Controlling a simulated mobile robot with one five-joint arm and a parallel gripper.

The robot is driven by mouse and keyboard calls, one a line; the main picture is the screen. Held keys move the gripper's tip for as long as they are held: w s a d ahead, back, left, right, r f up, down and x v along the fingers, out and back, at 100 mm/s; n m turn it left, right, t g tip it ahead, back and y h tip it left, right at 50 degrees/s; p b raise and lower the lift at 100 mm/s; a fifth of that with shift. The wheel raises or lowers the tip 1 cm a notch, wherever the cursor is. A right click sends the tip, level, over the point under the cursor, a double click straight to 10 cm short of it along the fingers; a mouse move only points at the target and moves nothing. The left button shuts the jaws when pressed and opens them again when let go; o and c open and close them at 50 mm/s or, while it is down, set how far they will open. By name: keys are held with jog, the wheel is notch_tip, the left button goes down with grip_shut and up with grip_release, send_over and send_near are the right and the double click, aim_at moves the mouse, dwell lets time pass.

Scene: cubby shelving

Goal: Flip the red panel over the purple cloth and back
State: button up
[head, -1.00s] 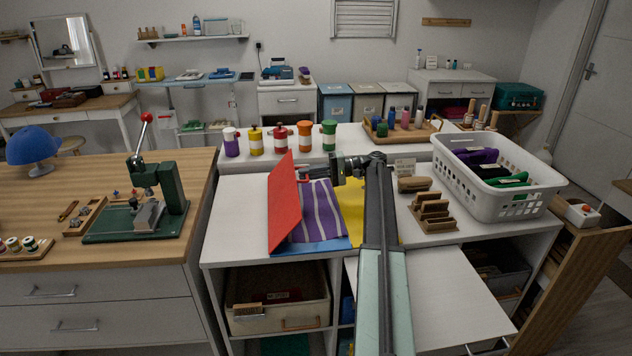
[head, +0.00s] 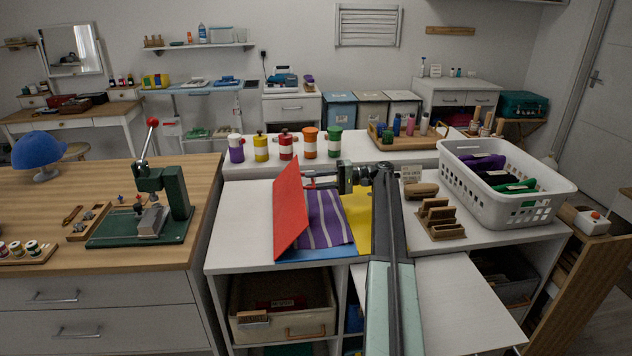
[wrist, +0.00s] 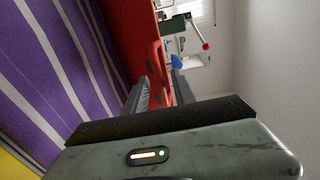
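The red panel (head: 289,212) stands steeply tilted up at the left side of the purple cloth (head: 322,218). The cloth lies flat with pale stripes and shows large in the wrist view (wrist: 50,65). My gripper (head: 314,180) is at the right of the panel, near its far edge, above the cloth. In the wrist view my gripper's fingers (wrist: 158,90) are apart. The red panel (wrist: 135,30) reaches between them there; I cannot tell whether they touch it. The panel's left face is hidden.
Blue and yellow sheets lie under and beside the cloth; the yellow one (head: 358,210) is on the right. A wooden rack (head: 437,222) and a white basket (head: 510,208) stand to the right. Several coloured spools stand on the ledge behind. A green press (head: 150,215) is on the left bench.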

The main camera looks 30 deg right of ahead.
jog(key=v, duration=0.7)
jog(key=shift+s+d, duration=0.15)
jog(key=shift+d, duration=0.25)
